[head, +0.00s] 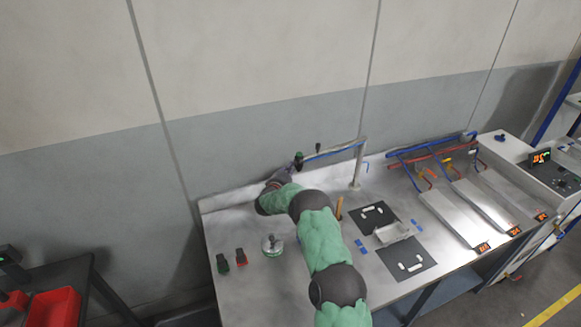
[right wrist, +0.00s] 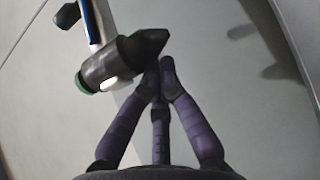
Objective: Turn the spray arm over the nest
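The spray arm (head: 335,150) is a thin beam with a blue line, reaching left from a post (head: 356,172) at the back of the steel bench. Its dark spray head (head: 298,160) hangs at the left end; the head also shows large in the right wrist view (right wrist: 115,62). My right gripper (head: 281,176) is just below and left of the head. Its fingers (right wrist: 160,70) converge with tips together, close by the head; I cannot tell whether they touch it. A grey block-like nest (head: 393,233) sits between two dark mats. My left gripper is out of view.
A round fixture (head: 272,245) and small green (head: 222,263) and red (head: 241,257) pieces stand on the left of the bench. Blue and red racks (head: 430,150) and chutes (head: 452,217) are at right. The wall (head: 270,130) is close behind.

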